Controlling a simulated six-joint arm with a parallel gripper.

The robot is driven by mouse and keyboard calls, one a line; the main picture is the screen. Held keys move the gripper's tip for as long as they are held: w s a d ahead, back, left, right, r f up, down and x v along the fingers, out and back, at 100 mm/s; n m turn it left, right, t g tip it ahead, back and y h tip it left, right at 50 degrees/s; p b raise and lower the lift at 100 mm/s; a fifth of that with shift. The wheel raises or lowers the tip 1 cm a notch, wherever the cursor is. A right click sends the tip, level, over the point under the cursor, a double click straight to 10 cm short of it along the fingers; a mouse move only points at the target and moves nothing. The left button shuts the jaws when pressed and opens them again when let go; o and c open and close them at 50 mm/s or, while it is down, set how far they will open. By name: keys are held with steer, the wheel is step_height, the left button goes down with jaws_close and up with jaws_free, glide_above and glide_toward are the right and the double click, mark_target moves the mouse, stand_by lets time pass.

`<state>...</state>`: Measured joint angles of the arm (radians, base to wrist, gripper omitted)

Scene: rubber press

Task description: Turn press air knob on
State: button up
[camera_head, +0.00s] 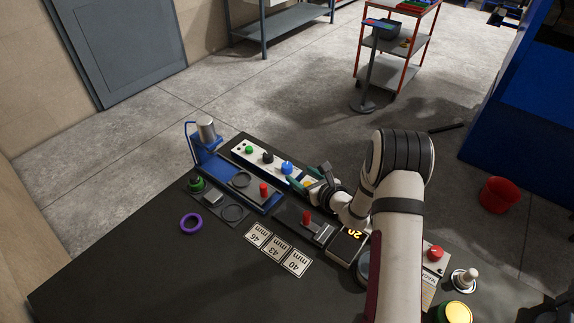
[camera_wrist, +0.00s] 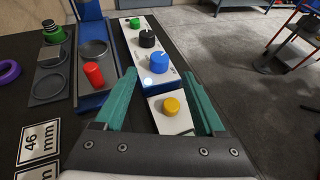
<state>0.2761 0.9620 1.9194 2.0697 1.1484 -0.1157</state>
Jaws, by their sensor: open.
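A white panel (camera_head: 256,158) carries a row of knobs: a green knob (camera_wrist: 135,22), a black knob (camera_wrist: 147,39) and a larger blue knob (camera_wrist: 160,62). A yellow knob (camera_wrist: 171,106) sits on a separate white plate nearer to me. I cannot read which knob is the press air knob. My gripper (camera_wrist: 160,77) is open and empty, with its green fingers spread. In the wrist view the yellow knob shows between the fingers and the blue knob lies just beyond the tips. Contact with either knob is not visible. The head view shows my gripper (camera_head: 308,178) at the panel's near end.
A blue stand with a metal cylinder (camera_head: 206,129) and a red handle (camera_head: 264,190) stand left of the panel. A purple ring (camera_head: 190,223), number cards (camera_head: 276,249) and another red handle (camera_head: 307,217) are on the dark table. Open floor lies beyond the panel.

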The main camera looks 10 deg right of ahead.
mark_target(288, 166)
steer(key=x, duration=0.9)
steer(key=shift+w+a, duration=0.15)
